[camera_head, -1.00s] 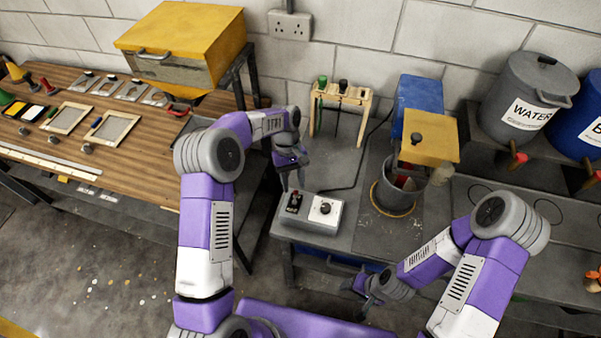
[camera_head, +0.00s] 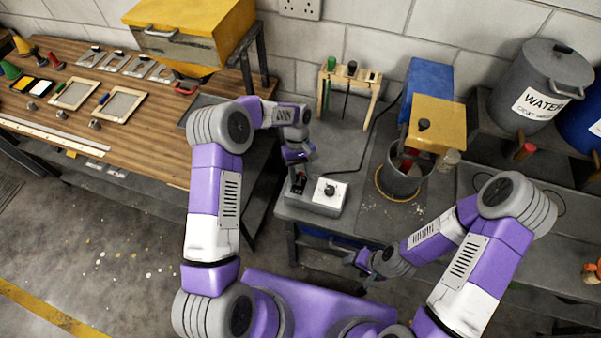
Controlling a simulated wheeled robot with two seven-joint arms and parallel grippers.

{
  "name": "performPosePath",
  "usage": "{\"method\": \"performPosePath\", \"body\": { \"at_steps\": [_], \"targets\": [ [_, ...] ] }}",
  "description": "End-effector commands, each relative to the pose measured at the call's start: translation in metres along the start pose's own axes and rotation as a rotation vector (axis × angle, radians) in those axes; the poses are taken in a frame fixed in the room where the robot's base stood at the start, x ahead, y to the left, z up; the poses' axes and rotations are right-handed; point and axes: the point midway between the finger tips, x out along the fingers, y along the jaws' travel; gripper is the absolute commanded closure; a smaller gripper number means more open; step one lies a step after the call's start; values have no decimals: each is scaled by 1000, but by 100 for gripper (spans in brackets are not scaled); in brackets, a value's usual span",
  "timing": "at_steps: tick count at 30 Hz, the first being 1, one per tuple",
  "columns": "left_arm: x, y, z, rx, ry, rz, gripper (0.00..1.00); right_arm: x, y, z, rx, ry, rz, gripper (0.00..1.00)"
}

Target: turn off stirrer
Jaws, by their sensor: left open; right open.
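The stirrer has a blue back (camera_head: 427,84) and a yellow head (camera_head: 437,122) over a grey pot (camera_head: 402,178) on the bench. A small control box (camera_head: 325,204) sits at the bench's front left, with a dark switch (camera_head: 298,184) on its left part and a black knob (camera_head: 330,190) on a white panel. My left gripper (camera_head: 303,168) is open and points down just above and behind the switch, partly covering it; I cannot tell whether it touches. My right gripper (camera_head: 358,268) is open and empty, low in front of the bench, away from the box.
A wooden rack (camera_head: 349,87) with hanging tools stands behind the control box. A cable runs from the box toward the stirrer. A wooden table (camera_head: 130,150) is at left.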

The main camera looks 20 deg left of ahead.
Motion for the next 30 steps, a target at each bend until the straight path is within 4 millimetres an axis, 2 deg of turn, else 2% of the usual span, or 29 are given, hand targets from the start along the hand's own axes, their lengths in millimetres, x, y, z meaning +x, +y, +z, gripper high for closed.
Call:
{"method": "performPosePath", "body": {
  "at_steps": [1, 9, 10, 22, 30],
  "targets": [
    [0, 0, 0, 0, 0, 0, 57, 0, 0, 0, 0, 0, 0, 39],
    [0, 0, 0, 0, 0, 0, 98, 0, 0, 0, 0, 0, 0, 39],
    [0, 0, 0, 0, 0, 0, 100, 0, 0, 0, 0, 0, 0, 39],
    [0, -2, 2, 10, 49, 32, 100, 7, 3, 0, 0, 0, 0, 39],
    [3, -6, 7, 42, 198, 132, 100, 32, 12, -1, 0, 0, 0, 39]
  ]
}}
